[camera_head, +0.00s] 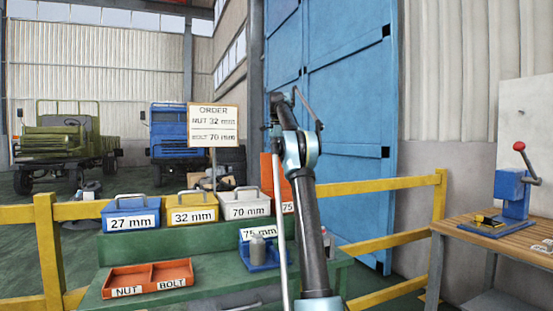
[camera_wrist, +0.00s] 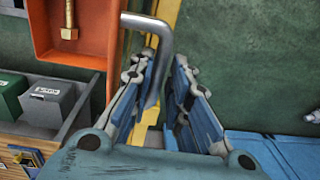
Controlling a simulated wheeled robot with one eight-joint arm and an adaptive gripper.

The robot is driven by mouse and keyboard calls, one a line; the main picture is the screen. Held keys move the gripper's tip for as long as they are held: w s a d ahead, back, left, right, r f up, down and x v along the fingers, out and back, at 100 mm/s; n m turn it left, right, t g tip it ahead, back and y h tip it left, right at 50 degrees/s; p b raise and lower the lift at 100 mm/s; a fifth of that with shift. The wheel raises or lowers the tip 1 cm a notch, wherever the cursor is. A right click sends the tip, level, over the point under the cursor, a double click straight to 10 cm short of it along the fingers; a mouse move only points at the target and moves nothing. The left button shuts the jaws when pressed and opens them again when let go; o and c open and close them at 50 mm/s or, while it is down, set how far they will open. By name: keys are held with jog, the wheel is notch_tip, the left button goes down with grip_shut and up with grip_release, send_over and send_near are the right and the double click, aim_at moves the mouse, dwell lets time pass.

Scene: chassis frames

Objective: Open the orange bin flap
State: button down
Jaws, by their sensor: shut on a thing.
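The orange bin (camera_head: 265,180) stands at the right end of the bin row, partly hidden behind my arm. A tall orange panel shows upright there, with part of a "75" label. In the wrist view an orange tray-like part (camera_wrist: 96,62) with a raised rim holds a brass bolt (camera_wrist: 69,18). A bent grey handle (camera_wrist: 150,22) runs from beside it down between my fingers. My gripper (camera_wrist: 162,78) is shut on this handle. In the head view the fingers cannot be made out behind my arm.
Blue (camera_head: 130,213), yellow (camera_head: 193,209) and white (camera_head: 245,204) bins stand left of the orange one on the green bench (camera_head: 200,275). An orange nut-and-bolt tray (camera_head: 148,277) lies in front. A yellow rail (camera_head: 380,186) runs behind. A wooden workbench (camera_head: 500,240) stands at right.

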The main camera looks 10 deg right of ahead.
jog(key=shift+w+a+f, duration=0.15)
jog(key=shift+w, duration=0.4)
jog(key=shift+s, duration=0.1)
jog(key=shift+a, duration=0.1)
jog(key=shift+w+a+f, duration=0.1)
jog(key=shift+w, duration=0.15)
jog(key=c, duration=1.7)
grip_release()
jog(key=shift+w+f, duration=0.2)
jog(key=o, duration=0.4)
jog(key=shift+w+a+f, duration=0.15)
jog(key=shift+w+f, duration=0.45)
jog(key=shift+w, duration=0.1)
jog(key=o, duration=0.3)
jog(key=shift+w+f, duration=0.25)
jog(key=shift+s+r, duration=0.15)
jog(key=shift+s+d+r, duration=0.3)
jog(key=shift+s+r, duration=0.25)
jog(key=shift+s, duration=0.05)
jog(key=c, duration=0.6)
